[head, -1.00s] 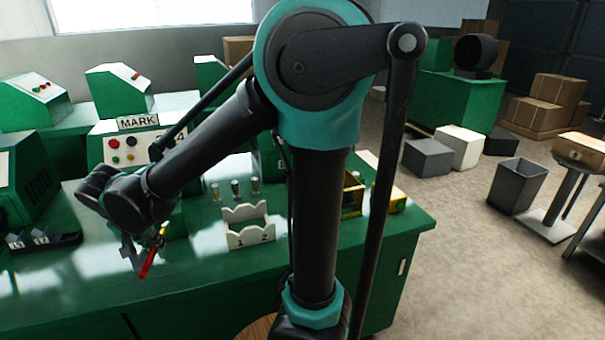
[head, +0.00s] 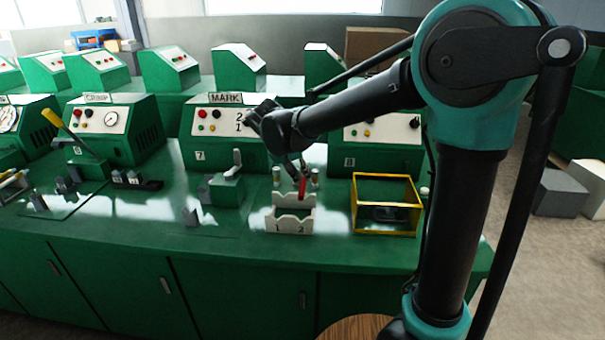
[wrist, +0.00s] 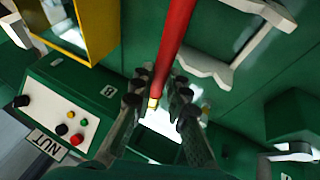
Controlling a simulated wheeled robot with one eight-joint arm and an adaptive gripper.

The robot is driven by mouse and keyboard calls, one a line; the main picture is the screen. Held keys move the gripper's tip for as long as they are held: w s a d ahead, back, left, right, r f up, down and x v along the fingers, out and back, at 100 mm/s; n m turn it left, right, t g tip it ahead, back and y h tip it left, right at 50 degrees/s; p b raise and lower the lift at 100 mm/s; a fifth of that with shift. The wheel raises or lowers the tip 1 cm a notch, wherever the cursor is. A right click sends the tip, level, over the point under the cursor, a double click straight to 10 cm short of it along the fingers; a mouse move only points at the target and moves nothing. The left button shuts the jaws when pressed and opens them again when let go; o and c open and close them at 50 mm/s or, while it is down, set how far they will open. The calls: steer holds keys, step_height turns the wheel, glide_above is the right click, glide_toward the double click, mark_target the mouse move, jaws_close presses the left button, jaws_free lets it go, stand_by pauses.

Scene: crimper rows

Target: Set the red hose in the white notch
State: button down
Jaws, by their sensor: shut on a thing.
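The red hose (head: 302,187) is held in my gripper (head: 297,168), which is shut on it near a pale, brass-coloured end. In the wrist view the hose (wrist: 176,40) runs up from between the fingers (wrist: 160,98). The white notched holder (head: 290,225) stands on the green bench, marked 1 and 2 on its front. In the head view the hose overlaps the holder's rear wall on the right side. In the wrist view the holder (wrist: 222,78) lies right of the hose. The hose looks above the holder; the exact gap is unclear.
A yellow-framed bin (head: 386,229) stands right of the holder; it also shows in the wrist view (wrist: 92,35). Small posts (head: 276,174) stand behind the holder. A lever fixture (head: 228,188) is to the left. Machines with button panels (head: 222,121) line the back. The front bench strip is clear.

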steer(key=shift+a+f, duration=0.1)
steer(key=shift+f, duration=4.5)
steer(key=c, duration=1.4)
jaws_free()
steer(key=shift+s+r, duration=0.1)
steer(key=shift+r, duration=0.05)
steer(key=v, duration=1.1)
steer(key=shift+s+a+r, duration=0.1)
steer(key=shift+s+r, duration=0.1)
steer(key=shift+r, duration=0.1)
steer(key=shift+a, duration=0.1)
